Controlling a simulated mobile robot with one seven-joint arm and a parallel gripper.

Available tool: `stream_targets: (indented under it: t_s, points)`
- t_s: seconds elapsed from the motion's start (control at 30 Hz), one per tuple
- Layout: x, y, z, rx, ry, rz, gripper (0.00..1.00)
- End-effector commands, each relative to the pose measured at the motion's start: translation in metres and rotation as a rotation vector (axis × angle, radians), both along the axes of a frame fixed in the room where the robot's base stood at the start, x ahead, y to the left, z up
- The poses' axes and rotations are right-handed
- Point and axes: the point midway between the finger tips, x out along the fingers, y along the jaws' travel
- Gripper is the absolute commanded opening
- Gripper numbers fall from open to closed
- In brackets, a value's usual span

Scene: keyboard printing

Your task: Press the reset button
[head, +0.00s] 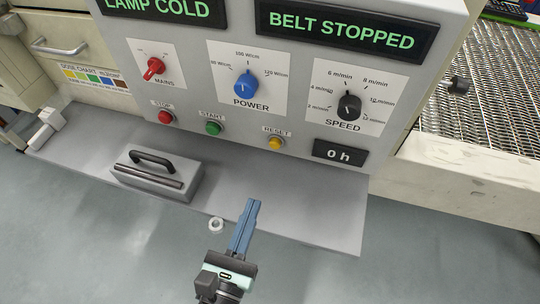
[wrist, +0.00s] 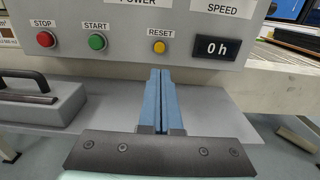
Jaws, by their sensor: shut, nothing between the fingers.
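The yellow reset button (head: 274,143) sits on the lower front of the grey control panel, under a RESET label. It also shows in the wrist view (wrist: 160,47), just above the fingertips in the picture. My gripper (head: 252,203) is shut and empty, with its blue fingers together and pointing toward the panel. In the head view the fingertips are below and a little left of the reset button, apart from it. In the wrist view the gripper (wrist: 160,72) points at the area just under the button. Nothing hides the button in either view.
A green start button (head: 213,128) and red stop button (head: 165,117) are left of it. Above are the power knob (head: 246,85) and speed knob (head: 348,107).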

Motion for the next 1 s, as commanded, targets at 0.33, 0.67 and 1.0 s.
stream_targets:
  t_s: [0.33,0.67,1.0]
  points:
    - [0.072,-0.023,0.002,0.000,-0.003,-0.001,0.00]
    - [0.112,-0.036,0.001,-0.001,-0.001,0.001,0.00]
    - [0.116,-0.038,0.000,-0.001,0.000,0.001,0.00]
